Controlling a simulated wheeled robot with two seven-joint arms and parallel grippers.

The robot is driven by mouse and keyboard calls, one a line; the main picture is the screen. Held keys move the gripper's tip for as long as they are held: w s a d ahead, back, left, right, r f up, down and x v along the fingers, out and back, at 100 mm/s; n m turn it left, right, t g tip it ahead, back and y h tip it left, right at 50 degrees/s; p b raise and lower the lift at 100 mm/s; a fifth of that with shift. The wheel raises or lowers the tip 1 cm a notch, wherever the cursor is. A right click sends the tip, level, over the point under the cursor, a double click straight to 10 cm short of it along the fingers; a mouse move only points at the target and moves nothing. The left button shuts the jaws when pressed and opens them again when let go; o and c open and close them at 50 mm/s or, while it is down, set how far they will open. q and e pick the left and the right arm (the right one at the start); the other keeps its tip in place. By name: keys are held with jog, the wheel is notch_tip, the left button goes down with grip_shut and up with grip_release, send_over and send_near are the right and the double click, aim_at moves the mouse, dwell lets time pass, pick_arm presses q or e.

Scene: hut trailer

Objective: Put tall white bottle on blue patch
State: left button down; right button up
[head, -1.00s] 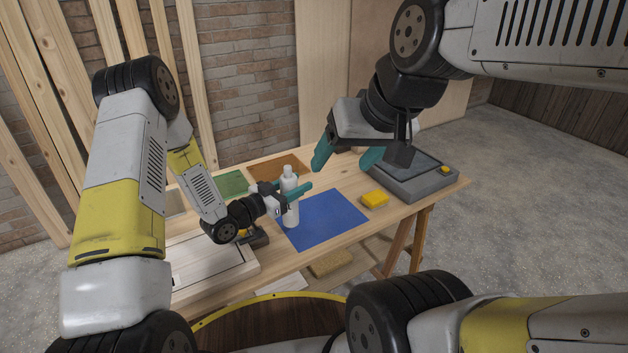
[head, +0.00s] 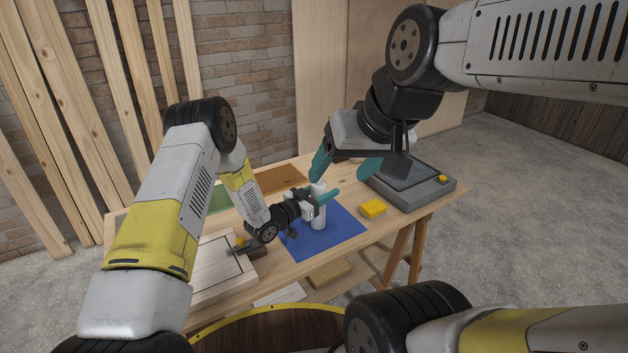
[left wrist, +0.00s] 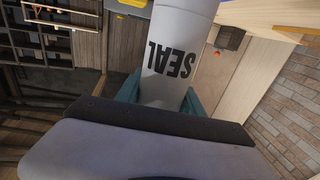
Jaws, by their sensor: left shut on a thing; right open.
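The tall white bottle (head: 319,218) is upright over the blue patch (head: 345,230) in the head view. Its black SEAL lettering shows in the left wrist view on the white bottle (left wrist: 170,60). My left gripper (head: 326,199) is shut on the bottle, with its teal fingers around it. I cannot tell whether the bottle's base touches the patch. My right gripper (head: 345,168) is open and empty above the back of the table, its fingers pointing down.
A yellow block (head: 373,208) lies right of the patch. A grey tray-like device (head: 412,187) stands at the table's right end. Green (head: 220,197) and brown (head: 277,180) patches lie behind. A pale panel (head: 215,268) is at the front left.

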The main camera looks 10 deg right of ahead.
pick_arm(q)
jog(key=c, duration=0.7)
grip_release()
jog(key=shift+c, duration=0.2)
